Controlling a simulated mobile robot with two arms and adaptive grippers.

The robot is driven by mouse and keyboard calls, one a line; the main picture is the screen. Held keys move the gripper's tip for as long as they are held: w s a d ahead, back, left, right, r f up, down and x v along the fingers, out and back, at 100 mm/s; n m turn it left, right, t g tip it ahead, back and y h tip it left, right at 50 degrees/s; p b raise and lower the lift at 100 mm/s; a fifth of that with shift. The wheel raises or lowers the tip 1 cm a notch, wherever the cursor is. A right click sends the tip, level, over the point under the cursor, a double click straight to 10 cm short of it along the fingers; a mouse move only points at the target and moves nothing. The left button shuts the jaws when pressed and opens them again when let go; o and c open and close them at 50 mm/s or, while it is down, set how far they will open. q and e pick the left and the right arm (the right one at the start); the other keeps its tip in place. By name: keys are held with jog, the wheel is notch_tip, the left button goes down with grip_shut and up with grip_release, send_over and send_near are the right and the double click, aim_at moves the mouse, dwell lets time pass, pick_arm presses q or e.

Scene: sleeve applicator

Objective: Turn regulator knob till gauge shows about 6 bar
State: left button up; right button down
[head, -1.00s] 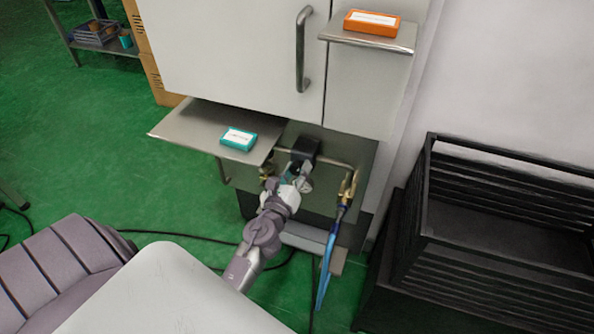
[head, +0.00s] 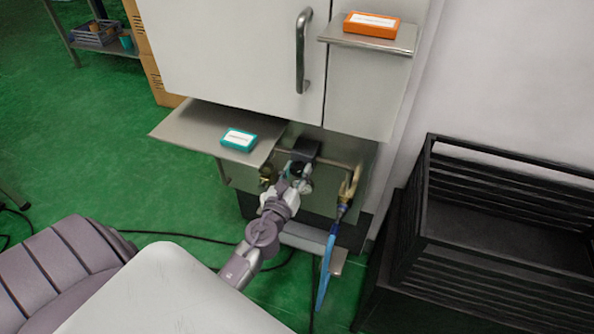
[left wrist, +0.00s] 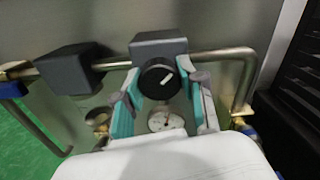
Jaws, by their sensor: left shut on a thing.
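The regulator knob (left wrist: 158,80) is a round black knob with a white mark, on the front of a dark block on the pipe. My left gripper (left wrist: 162,84) has a teal-lined finger on each side of the knob and is shut on it. In the head view the left gripper (head: 295,178) reaches the pipework under the cabinet and mostly covers the knob. The round white gauge (left wrist: 166,121) sits just below the knob in the left wrist view. Its dial is too small to read. My right gripper is not in view.
A steel shelf (head: 185,127) with a teal box (head: 239,139) juts out above left of the arm. A brass valve (head: 349,190) with a blue hose (head: 327,265) hangs to the right. A black slatted crate (head: 505,240) stands farther right.

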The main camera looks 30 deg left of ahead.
pick_arm(q)
jog(key=o, duration=1.2)
jog(key=shift+f, duration=0.1)
jog(key=shift+c, duration=0.2)
jog(key=shift+s, duration=0.15)
jog(key=v, duration=1.1)
jog(key=shift+s, duration=0.35)
